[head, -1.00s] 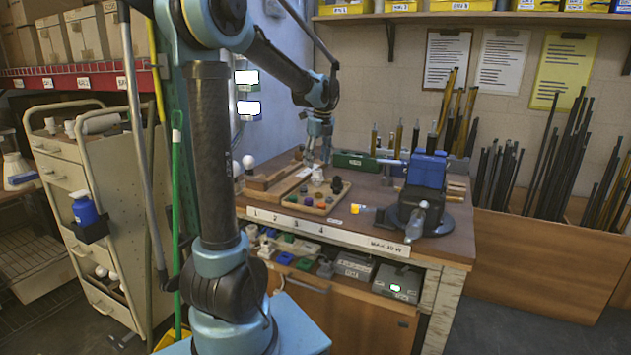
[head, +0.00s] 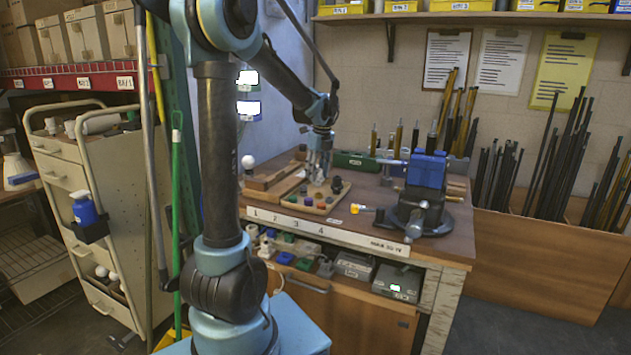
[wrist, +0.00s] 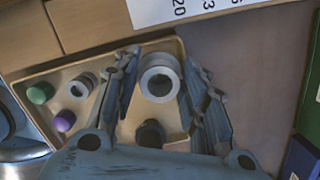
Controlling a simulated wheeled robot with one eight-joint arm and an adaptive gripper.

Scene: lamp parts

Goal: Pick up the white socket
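The white socket (wrist: 158,62) is a pale ring-shaped piece with a round opening, standing in a shallow tan tray (head: 333,207). My gripper (wrist: 163,72) is open, with one finger on each side of the socket in the wrist view. I cannot tell whether either finger touches it. In the head view my gripper (head: 319,172) is low over the tray and hides most of the socket.
The tray also holds a black piece (wrist: 150,133), a smaller pale ring (wrist: 82,86), a green cap (wrist: 40,93) and a purple cap (wrist: 65,121). A blue vise (head: 428,170) stands to the right on the bench. A wooden block lies left of the tray.

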